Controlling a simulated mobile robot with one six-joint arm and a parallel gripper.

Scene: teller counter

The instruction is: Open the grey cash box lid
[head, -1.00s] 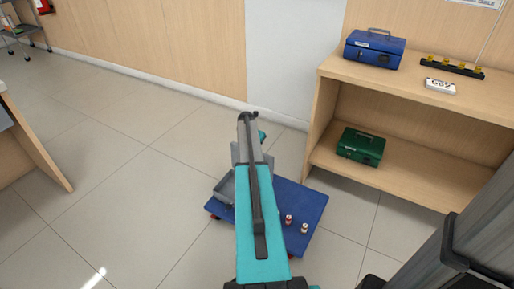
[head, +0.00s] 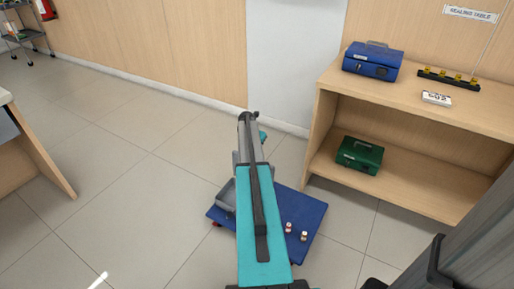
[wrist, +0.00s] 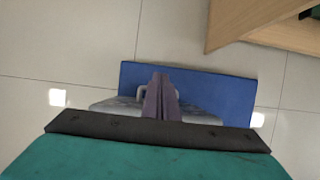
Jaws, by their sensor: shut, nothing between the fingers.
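A grey box-like thing (head: 227,196) sits on the left part of a blue platform (head: 302,208) on the floor in the head view. My arm covers much of it, and I cannot tell how its lid stands. My gripper is hidden behind my arm in the head view. In the wrist view my gripper (wrist: 160,100) is shut and empty, its fingers pointing over the blue platform, which also shows there (wrist: 228,95).
A wooden shelf unit (head: 420,195) at right holds a blue cash box (head: 373,61) on top and a green cash box (head: 360,154) below. A desk side (head: 35,160) is at left. Open floor lies between.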

